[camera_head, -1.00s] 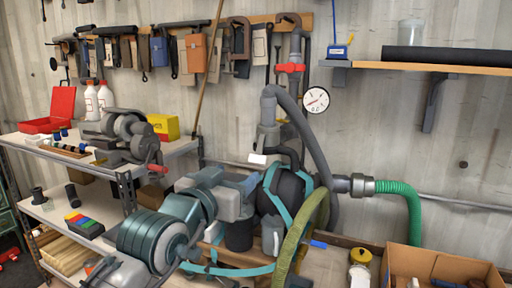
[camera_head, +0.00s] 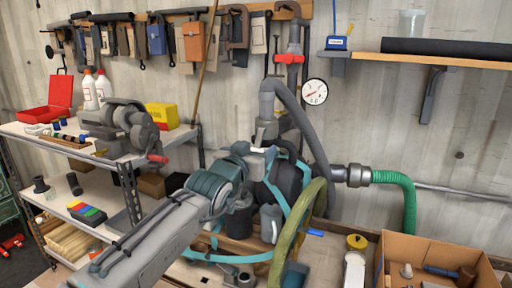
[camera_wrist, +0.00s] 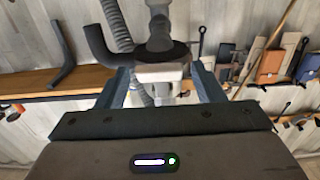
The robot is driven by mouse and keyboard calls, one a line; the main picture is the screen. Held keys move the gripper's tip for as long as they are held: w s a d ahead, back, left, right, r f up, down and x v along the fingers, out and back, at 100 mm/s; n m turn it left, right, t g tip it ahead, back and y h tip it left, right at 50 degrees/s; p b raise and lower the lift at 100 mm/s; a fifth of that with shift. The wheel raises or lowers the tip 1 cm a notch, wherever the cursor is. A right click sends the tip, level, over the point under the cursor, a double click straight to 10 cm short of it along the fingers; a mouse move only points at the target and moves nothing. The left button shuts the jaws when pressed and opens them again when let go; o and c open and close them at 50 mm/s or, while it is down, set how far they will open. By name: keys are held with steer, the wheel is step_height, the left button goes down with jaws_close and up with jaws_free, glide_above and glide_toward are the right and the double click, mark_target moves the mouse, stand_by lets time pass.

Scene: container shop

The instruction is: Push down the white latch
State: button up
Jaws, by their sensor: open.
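The white latch (camera_head: 257,150) shows as a small pale strip on the grey pipe fitting, just below the curved grey hose, in the head view. My gripper (camera_head: 256,163) is right at the fitting, close below the latch, and its fingertips are partly hidden there. In the wrist view my gripper (camera_wrist: 160,74) is open, with one dark finger on each side. A pale block (camera_wrist: 160,72), seemingly the latch, lies between the fingers under a dark round flange. I cannot tell whether either finger touches it.
A curved grey hose (camera_head: 300,130) and an olive hose (camera_head: 300,230) stand close to my arm. A round gauge (camera_head: 314,92) hangs on the wall behind. A green hose (camera_head: 408,190) runs at right. A cardboard box (camera_head: 400,250) with parts stands at lower right.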

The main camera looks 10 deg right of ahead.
steer(key=shift+w+d, duration=0.1)
steer(key=shift+w, duration=0.1)
steer(key=c, duration=1)
steer(key=b, duration=0.3)
steer(key=shift+w+d+f+b, duration=0.1)
steer(key=shift+f+b, duration=0.2)
steer(key=shift+f, duration=0.1)
steer(key=shift+t+b, duration=0.3)
steer(key=shift+b, duration=0.2)
steer(key=t+h+b, duration=0.1)
steer(key=b, duration=0.4)
steer(key=shift+w+d+f, duration=0.1)
steer(key=shift+w+d, duration=0.05)
steer(key=shift+w, duration=0.05)
steer(key=shift+r+b, duration=0.2)
steer(key=shift+b, duration=0.35)
